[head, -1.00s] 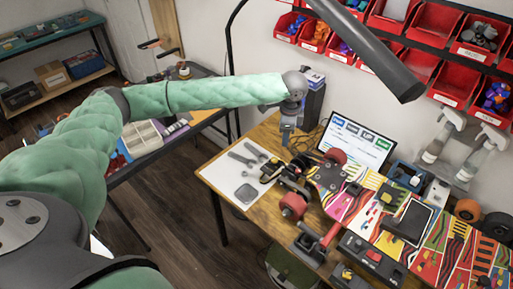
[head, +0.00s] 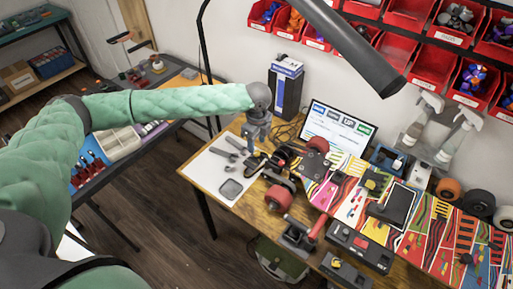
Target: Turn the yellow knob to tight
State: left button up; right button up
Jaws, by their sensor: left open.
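My left gripper (head: 257,144) points down over the back of the wooden workbench, just above the dark tools beside the white mat. It is open, and I see nothing in its jaws. A small yellow spot (head: 336,263) shows on a dark device at the bench's front edge, to the right of and nearer than the gripper. It may be the yellow knob, but it is too small to tell its setting. My right gripper is not in view.
The colourful skateboard deck (head: 322,193) with red wheels lies right of my gripper. A screen (head: 338,131) and a tall blue-black box (head: 286,88) stand behind. The white mat (head: 205,172) holds wrenches. A dark lamp arm (head: 345,40) hangs overhead.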

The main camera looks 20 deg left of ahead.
aim_at(257, 152)
pick_arm(q)
jog(key=shift+f+p, duration=0.6)
jog(key=shift+f, duration=1.65)
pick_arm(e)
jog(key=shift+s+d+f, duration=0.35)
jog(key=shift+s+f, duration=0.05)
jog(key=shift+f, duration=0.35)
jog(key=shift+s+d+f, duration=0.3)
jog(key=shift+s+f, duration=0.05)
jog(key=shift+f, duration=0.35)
pick_arm(q)
jog(key=c, duration=1)
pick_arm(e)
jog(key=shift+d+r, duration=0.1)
